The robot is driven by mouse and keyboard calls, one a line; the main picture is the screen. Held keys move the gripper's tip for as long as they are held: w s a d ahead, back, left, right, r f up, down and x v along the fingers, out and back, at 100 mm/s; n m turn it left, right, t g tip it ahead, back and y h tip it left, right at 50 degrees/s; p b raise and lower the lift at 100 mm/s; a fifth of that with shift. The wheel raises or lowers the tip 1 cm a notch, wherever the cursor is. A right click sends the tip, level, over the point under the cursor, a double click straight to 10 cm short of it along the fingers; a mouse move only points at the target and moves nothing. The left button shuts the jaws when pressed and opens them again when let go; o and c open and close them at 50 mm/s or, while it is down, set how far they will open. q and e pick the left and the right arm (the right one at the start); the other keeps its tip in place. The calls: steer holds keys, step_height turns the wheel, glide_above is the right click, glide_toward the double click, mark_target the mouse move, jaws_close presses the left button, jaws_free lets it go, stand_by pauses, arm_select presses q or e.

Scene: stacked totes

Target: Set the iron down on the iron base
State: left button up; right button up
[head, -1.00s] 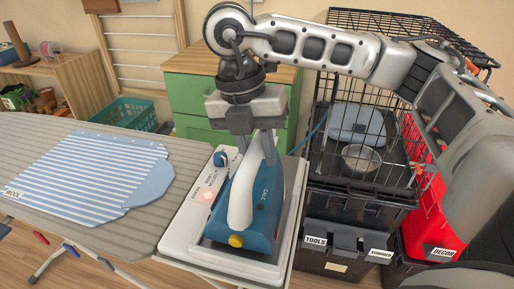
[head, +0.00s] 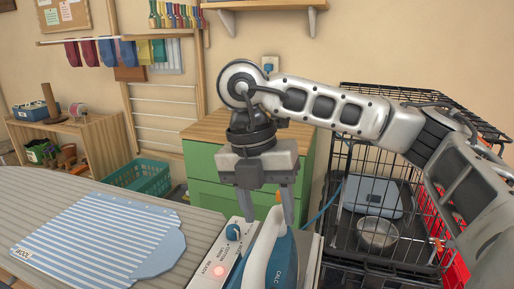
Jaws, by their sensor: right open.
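The blue and white iron (head: 272,257) rests on the iron base (head: 226,254) at the lower middle of the head view. Its lower part is cut off by the picture's bottom edge. The base is a light panel with a blue knob and a lit red light. My right gripper (head: 267,220) points down just above the iron's white handle. Its fingers are apart and hold nothing. My left gripper is not in view.
A striped blue cloth (head: 98,238) lies on the ironing board (head: 40,190) at left. A green cabinet (head: 215,185) stands behind. A black wire crate (head: 410,235) with a metal bowl (head: 377,233) is at right. A teal basket (head: 140,176) is on the floor.

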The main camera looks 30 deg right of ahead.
arm_select(q)
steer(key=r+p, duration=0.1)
steer(key=p, duration=0.2)
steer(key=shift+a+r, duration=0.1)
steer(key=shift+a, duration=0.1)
arm_select(e)
step_height(320, 180, up, 12)
steer(key=w+a, duration=0.1)
steer(key=shift+w+a+f, duration=0.2)
steer(key=shift+w+a, duration=0.05)
steer(key=shift+w, duration=0.1)
